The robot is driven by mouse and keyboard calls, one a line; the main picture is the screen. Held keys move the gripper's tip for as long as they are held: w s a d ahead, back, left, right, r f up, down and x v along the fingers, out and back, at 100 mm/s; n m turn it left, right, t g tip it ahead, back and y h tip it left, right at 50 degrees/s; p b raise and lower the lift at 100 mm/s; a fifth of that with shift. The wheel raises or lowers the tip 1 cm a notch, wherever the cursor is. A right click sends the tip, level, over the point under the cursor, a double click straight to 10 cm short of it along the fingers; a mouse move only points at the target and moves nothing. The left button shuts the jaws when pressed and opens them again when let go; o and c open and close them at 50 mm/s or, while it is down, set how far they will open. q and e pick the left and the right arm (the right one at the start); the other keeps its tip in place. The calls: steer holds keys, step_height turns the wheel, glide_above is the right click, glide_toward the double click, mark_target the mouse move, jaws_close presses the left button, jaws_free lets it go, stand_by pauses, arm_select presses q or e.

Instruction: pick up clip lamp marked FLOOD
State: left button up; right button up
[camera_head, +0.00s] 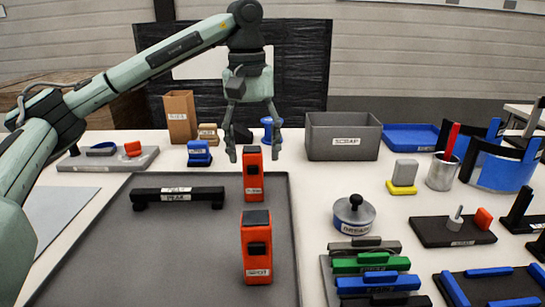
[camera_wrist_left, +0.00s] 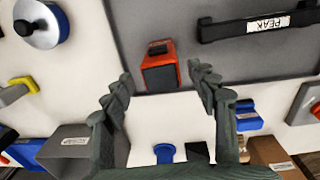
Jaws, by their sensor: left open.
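Two orange clip lamps with black parts stand on the dark grey tray (camera_head: 105,250). The nearer lamp (camera_head: 257,247) has a label that reads SPOT. The farther lamp (camera_head: 253,180) stands near the tray's far edge; its label is too small to read surely, but it is not the SPOT one. My left gripper (camera_head: 254,150) is open and empty, pointing down around the top of the farther lamp. In the left wrist view, this lamp (camera_wrist_left: 158,66) shows between and a little beyond the open fingertips (camera_wrist_left: 161,76). My right gripper is not in view.
A black bar marked PEAK (camera_head: 178,198) lies on the tray, left of the lamps. Behind stand blue pieces (camera_head: 199,154), a cardboard box (camera_head: 181,117) and a grey SCRAP bin (camera_head: 343,137). A round lidded pot (camera_head: 354,214) stands right of the tray.

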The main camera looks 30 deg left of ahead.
mark_target(254, 182)
arm_select(q)
steer(key=f, duration=0.8)
steer(key=shift+s, duration=0.4)
steer(key=shift+d, duration=0.1)
steer(key=c, duration=1.2)
steer(key=shift+c, duration=0.5)
steer(key=shift+r, duration=0.2)
